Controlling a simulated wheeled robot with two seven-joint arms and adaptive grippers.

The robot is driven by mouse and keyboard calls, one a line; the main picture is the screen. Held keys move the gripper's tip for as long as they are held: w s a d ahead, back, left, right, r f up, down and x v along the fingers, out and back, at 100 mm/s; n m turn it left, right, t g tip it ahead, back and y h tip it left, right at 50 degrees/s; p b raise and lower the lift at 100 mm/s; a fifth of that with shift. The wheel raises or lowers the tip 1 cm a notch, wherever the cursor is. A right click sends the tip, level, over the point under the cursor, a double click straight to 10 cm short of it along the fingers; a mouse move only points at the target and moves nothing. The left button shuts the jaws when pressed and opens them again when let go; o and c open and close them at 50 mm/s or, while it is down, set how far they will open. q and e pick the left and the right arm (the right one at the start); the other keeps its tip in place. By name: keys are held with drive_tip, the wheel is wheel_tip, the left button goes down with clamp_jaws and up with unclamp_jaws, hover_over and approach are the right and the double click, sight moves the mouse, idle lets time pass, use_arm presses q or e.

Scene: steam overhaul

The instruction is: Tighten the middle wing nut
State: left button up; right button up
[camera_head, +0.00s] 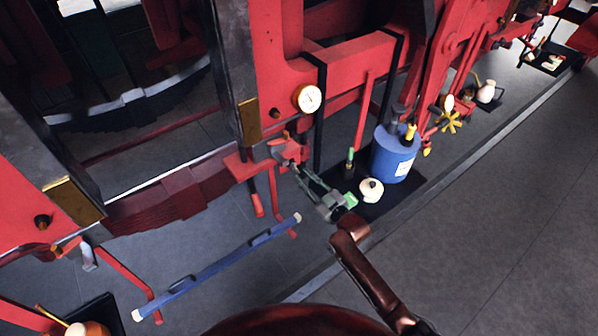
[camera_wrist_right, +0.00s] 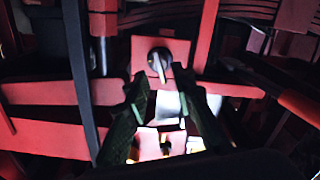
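My right gripper (camera_head: 306,176) reaches up and left to a small red fitting (camera_head: 288,150) on the red framework below the gauge. In the right wrist view its two dark green fingers (camera_wrist_right: 160,85) stand apart, with no object visibly held between them. Just beyond the fingertips is a dark rounded piece with a pale streak (camera_wrist_right: 158,62), on a red plate (camera_wrist_right: 180,47). It may be the wing nut, but its wings are not clear. In the head view the fitting's details are too small to pick out the middle wing nut. My left gripper is not in view.
A round white gauge (camera_head: 309,98) is above the gripper. A blue canister (camera_head: 393,153) and a white pot (camera_head: 370,190) stand on a dark tray to its right. A blue bar (camera_head: 215,265) slants below left. A yellow handwheel (camera_head: 450,122) is farther right. Open floor lies at right.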

sight(298, 171)
drive_tip(key=shift+x, duration=1.95)
drive_tip(key=shift+c, duration=0.4)
clamp_jaws()
